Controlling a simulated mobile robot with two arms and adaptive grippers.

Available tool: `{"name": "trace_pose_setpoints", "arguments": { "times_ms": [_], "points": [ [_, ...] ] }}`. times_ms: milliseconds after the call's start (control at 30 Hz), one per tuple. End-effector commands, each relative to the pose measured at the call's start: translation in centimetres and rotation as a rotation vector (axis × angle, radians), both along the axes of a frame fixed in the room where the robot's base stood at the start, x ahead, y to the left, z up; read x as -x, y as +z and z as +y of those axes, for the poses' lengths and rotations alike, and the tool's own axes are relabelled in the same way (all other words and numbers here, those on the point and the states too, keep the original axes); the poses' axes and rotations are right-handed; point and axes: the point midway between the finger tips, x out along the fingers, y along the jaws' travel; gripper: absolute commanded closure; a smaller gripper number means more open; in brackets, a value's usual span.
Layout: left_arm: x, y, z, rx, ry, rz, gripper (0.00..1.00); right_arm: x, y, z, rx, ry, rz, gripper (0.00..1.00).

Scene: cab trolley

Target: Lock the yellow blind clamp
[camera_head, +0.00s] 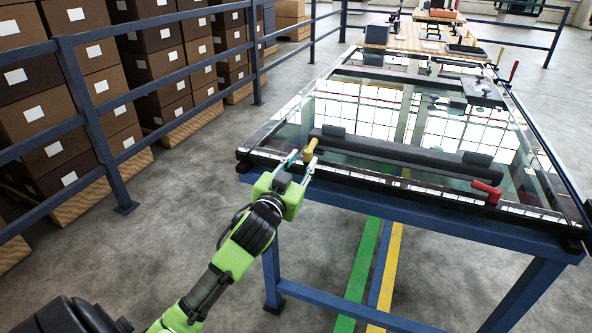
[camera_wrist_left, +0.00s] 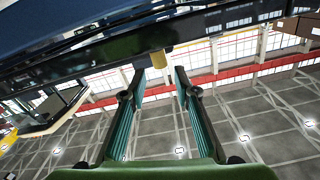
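The yellow blind clamp (camera_head: 310,149) sits at the left end of a dark bar on the glass-topped frame, near its front left corner. My left gripper (camera_head: 302,158) is at the frame's front edge, close to this clamp, with its fingers apart and nothing held. In the left wrist view the yellow clamp (camera_wrist_left: 159,60) shows as a short stub between and just ahead of the open fingertips (camera_wrist_left: 160,78). I cannot tell whether a finger touches it. My right gripper is not in view.
A red clamp (camera_head: 487,191) sits at the bar's right end. The dark bar (camera_head: 400,155) runs across the glass on a blue trolley (camera_head: 420,220). A blue railing (camera_head: 95,120) and stacked boxes (camera_head: 60,110) stand at left. The floor between railing and trolley is clear.

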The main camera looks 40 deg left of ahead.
Motion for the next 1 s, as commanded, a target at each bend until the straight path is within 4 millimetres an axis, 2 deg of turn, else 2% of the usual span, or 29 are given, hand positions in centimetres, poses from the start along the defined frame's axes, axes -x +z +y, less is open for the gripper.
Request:
{"name": "trace_pose_setpoints", "arguments": {
  "times_ms": [100,300,867,933,1000],
  "points": [
    [2.0,-0.1,-0.5,0.001,0.000,0.002,0.72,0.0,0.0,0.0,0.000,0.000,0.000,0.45],
    [3.5,0.0,-0.9,0.001,0.001,0.001,0.72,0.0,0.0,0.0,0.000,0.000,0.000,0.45],
    [3.7,-0.1,-0.9,0.000,0.001,0.002,0.72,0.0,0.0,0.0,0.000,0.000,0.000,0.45],
    [3.7,-0.6,-1.0,0.003,0.002,0.013,0.72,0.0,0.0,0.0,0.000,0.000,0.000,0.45],
    [3.8,-2.2,-1.1,0.010,0.001,0.048,0.72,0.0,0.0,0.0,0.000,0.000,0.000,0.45]
  ]
}}
